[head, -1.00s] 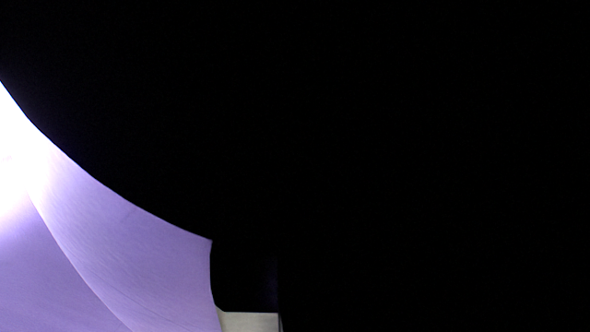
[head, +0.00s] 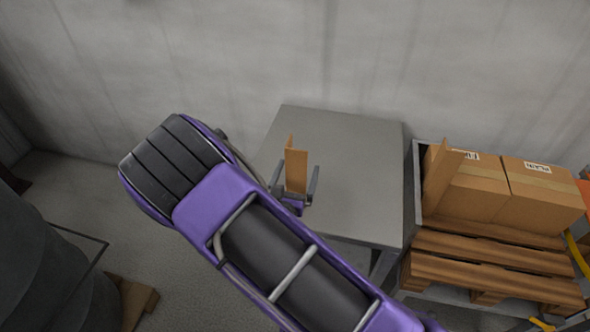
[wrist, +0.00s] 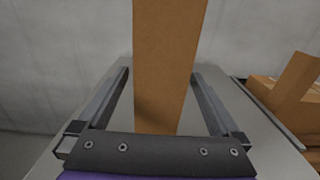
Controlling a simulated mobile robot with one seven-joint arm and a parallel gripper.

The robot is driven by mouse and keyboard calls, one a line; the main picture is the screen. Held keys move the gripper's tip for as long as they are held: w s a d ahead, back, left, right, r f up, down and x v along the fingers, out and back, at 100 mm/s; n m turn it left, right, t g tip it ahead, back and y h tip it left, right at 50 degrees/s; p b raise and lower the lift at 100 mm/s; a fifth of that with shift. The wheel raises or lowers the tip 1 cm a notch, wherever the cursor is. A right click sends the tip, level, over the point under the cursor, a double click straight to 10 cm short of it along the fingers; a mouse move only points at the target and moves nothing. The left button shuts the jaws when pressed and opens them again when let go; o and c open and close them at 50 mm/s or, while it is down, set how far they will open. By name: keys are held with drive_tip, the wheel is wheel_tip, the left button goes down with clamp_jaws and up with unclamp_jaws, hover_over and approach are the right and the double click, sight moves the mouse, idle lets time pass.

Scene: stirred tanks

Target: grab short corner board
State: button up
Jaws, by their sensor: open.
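A brown corner board (head: 296,172) stands upright on the grey table (head: 355,150); it looks like the short one. In the wrist view the same board (wrist: 168,60) rises between my fingers and runs out of the top of the picture. My gripper (head: 296,180) is open, with one finger on each side of the board. In the wrist view my gripper (wrist: 161,75) shows a gap between each finger and the board. The board's foot is partly hidden behind the gripper's palm.
Right of the table, cardboard boxes (head: 541,192) sit with wooden pallets (head: 480,268) in a grey-framed stand. Another brown board (head: 441,182) leans before the boxes. A concrete wall (head: 300,50) closes the back. A dark tank (head: 45,260) stands at the left.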

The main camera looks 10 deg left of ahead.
drive_tip(key=shift+w, duration=0.1)
drive_tip(key=shift+c, duration=0.3)
drive_tip(key=c, duration=1.3)
drive_tip(key=shift+c, duration=0.2)
drive_tip(key=shift+r, duration=0.1)
